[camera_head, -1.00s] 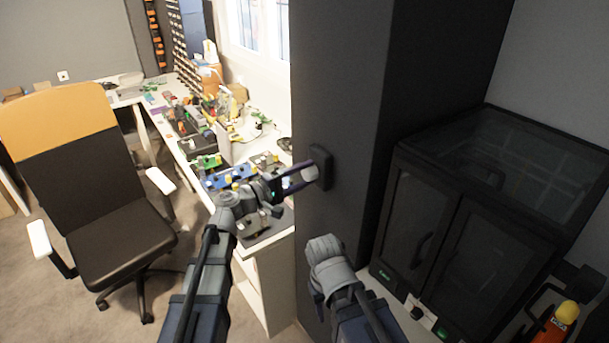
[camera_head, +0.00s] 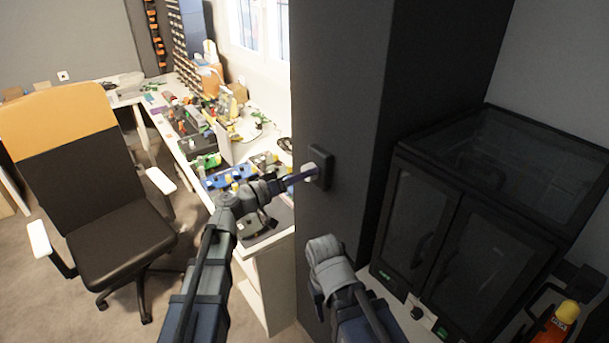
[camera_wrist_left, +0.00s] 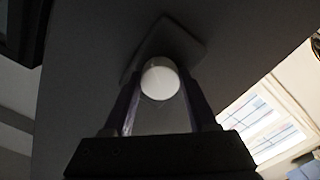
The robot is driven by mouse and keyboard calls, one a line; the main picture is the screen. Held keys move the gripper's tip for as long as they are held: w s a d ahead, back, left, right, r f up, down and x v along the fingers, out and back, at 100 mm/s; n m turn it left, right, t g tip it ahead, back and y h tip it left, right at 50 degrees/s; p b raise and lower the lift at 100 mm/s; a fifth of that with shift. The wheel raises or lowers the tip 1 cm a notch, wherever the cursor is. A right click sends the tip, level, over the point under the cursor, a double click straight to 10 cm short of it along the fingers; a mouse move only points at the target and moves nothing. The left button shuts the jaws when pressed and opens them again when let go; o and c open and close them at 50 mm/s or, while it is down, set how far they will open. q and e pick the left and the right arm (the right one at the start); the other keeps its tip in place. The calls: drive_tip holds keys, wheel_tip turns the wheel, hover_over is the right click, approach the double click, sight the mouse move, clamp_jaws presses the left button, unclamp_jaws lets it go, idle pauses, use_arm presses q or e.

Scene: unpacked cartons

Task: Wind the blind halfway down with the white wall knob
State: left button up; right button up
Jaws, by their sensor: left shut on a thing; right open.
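The white knob (camera_head: 309,173) sticks out from a dark square wall plate (camera_head: 324,166) on the side of the dark pillar. My left gripper (camera_head: 303,175) reaches the knob from the left and is shut on it. In the left wrist view the round white knob (camera_wrist_left: 160,78) sits between the two fingers, with the plate (camera_wrist_left: 185,43) turned at an angle behind it. My right gripper (camera_head: 323,250) is low in front of the pillar, apart from the knob; its fingers are hard to make out. The window (camera_head: 258,25) shows only in part, and I cannot make out the blind.
The dark pillar (camera_head: 340,80) fills the middle. A dark cabinet with glass doors (camera_head: 450,230) stands at the right, an orange-and-yellow thing (camera_head: 562,318) near it. A cluttered white desk (camera_head: 262,142) runs along the left of the pillar, and an office chair (camera_head: 110,190) stands further left.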

use_arm(q)
drive_tip(key=shift+f+m, duration=0.1)
drive_tip(key=shift+m, duration=5)
drive_tip(key=o, duration=1.4)
drive_tip(key=shift+c, duration=0.2)
drive_tip(key=shift+a, duration=0.15)
drive_tip(key=v, duration=0.7)
drive_tip(key=shift+s+a, duration=0.2)
drive_tip(key=shift+s, duration=0.05)
